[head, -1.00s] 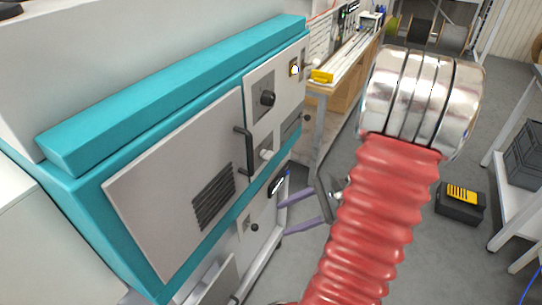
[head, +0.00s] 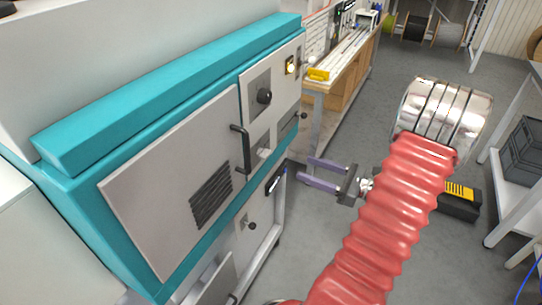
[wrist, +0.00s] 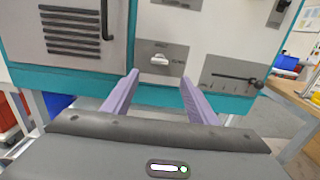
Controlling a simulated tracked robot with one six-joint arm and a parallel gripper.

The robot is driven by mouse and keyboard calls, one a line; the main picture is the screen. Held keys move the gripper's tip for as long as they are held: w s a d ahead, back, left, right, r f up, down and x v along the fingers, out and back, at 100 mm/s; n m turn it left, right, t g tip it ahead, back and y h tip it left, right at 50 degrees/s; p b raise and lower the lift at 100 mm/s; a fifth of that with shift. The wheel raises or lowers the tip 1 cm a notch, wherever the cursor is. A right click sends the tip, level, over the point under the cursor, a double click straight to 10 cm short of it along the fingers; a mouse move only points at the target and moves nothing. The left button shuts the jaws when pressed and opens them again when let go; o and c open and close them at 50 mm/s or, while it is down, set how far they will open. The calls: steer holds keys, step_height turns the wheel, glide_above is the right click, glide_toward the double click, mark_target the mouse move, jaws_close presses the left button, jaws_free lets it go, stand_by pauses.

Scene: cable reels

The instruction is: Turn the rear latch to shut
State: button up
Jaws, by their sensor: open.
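A small pale turn latch (wrist: 159,60) sits on a light grey plate low on the machine's front, its handle roughly horizontal. It also shows in the head view (head: 264,152), right of the black door handle. The frames do not show for certain that this is the rear latch. My gripper (wrist: 159,77) has two purple fingers, spread apart and empty. In the wrist view they point towards the panel, one on either side below the latch. In the head view my gripper (head: 305,168) is in front of the machine, apart from it.
The door's black handle (head: 240,150) sticks out left. A round black knob (head: 264,96) is above. A wooden bench (head: 345,82) stands behind. Grey floor is open right of the machine.

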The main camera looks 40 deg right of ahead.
mark_target(269, 155)
steer(key=x, duration=1.3)
steer(key=shift+w+a, duration=0.25)
steer(key=shift+w, duration=0.1)
steer(key=shift+c, duration=0.5)
steer(key=c, duration=1)
